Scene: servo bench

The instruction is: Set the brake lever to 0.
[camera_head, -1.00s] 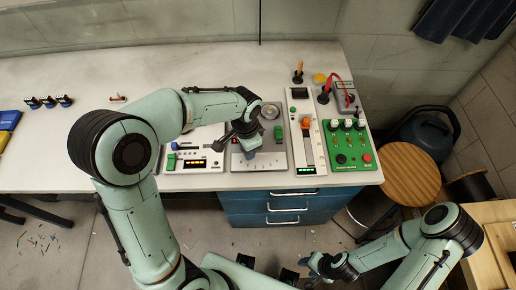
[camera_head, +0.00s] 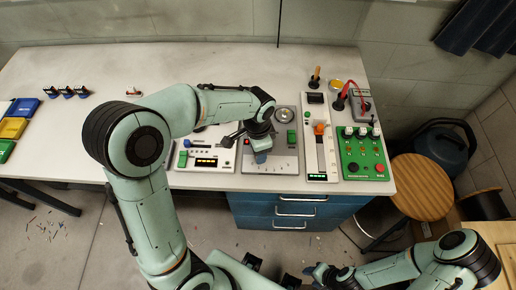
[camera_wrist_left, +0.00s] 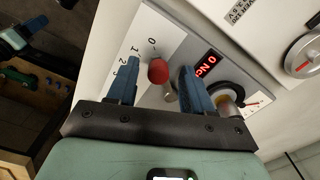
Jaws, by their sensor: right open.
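The brake lever (camera_wrist_left: 158,72) has a red round knob and stands on a grey panel (camera_wrist_left: 146,98) with a scale marked 0, 1, 2 and more. Its knob lies near the 0 mark in the left wrist view. A red display (camera_wrist_left: 206,64) reads 0 followed by letters, partly hidden by a finger. My left gripper (camera_wrist_left: 161,66) is open, with blue fingers apart on either side of the knob; contact cannot be made out. In the head view my left gripper (camera_head: 261,156) hangs over the panel and hides the lever. My right gripper (camera_head: 318,271) is open, low, away from the bench.
A panel with an orange-handled slider (camera_head: 319,128) and a green button box (camera_head: 364,154) stand right of the lever panel. A panel with a lit yellow display (camera_head: 206,162) is to its left. A round gauge (camera_head: 284,114) sits behind.

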